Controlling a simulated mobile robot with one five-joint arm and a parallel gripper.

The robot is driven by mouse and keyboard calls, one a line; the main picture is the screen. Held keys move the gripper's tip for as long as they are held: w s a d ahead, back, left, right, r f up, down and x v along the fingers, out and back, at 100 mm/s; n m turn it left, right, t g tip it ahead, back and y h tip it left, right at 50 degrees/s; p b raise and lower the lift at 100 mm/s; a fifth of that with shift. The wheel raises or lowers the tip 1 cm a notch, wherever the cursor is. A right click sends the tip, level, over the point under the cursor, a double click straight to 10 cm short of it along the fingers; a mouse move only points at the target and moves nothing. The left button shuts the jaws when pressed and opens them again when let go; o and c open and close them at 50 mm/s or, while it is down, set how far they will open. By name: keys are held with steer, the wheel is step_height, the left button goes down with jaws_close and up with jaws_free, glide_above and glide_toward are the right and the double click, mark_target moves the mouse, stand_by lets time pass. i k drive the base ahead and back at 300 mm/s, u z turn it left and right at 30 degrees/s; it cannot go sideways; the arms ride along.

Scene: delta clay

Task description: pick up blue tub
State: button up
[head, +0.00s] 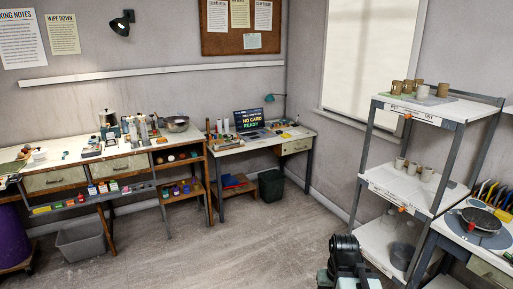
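Several small coloured tubs stand on the lower shelves of the long workbench at the left in the head view. A small blue-violet tub (176,191) is on the right-hand lower shelf, with a similar one beside it. They are too small to tell which is the blue tub. My gripper (346,250) is at the bottom, right of centre, dark and seen from behind, far from these shelves. Its fingers cannot be made out, and nothing shows held in it.
Bare floor (220,245) lies between me and the benches. A grey bin (80,243) is under the workbench and a dark bin (271,186) under the laptop desk (240,148). A shelf rack (408,185) and a table with a wheel (480,225) stand close at right.

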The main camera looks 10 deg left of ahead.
mark_target(187, 189)
steer(key=u, duration=0.5)
steer(key=i, duration=2.1)
steer(key=u, duration=0.45)
steer(key=i, duration=0.55)
steer(key=u, duration=0.2)
